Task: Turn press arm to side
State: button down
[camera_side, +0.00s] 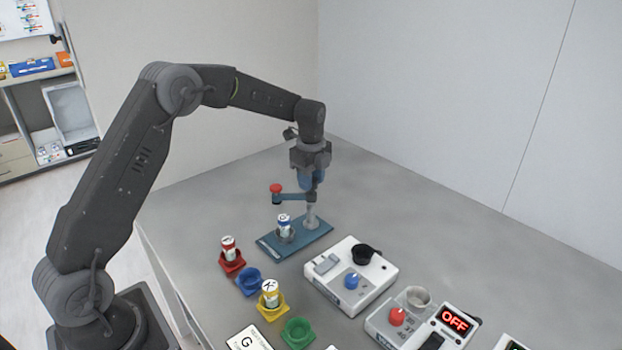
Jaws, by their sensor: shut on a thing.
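The press stands on a blue base plate (268,241) near the back of the table. Its blue press arm (291,197) reaches left from the grey post (311,217) and ends in a red knob (276,188) on top. A white and blue vial (284,226) stands upright in a holder on the plate, roughly below the arm's outer end. My gripper (313,188) points down above the post and is shut on the press arm near its pivot end. The fingertips are small here and partly hide the joint.
A red holder with a vial (228,247), an empty blue holder (249,281), a yellow holder with a vial (270,294) and an empty green holder (298,332) stand in front. White devices (350,275) with knobs are at the right. The table behind the press is clear up to the wall.

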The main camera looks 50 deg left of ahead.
jog(key=m, duration=0.4)
jog(key=shift+m, duration=1.9)
jog(key=c, duration=0.7)
grip_release()
jog(key=shift+c, duration=0.2)
jog(key=shift+r, duration=0.15)
notch_tip(320, 180, up, 14)
jog(key=shift+f, duration=0.2)
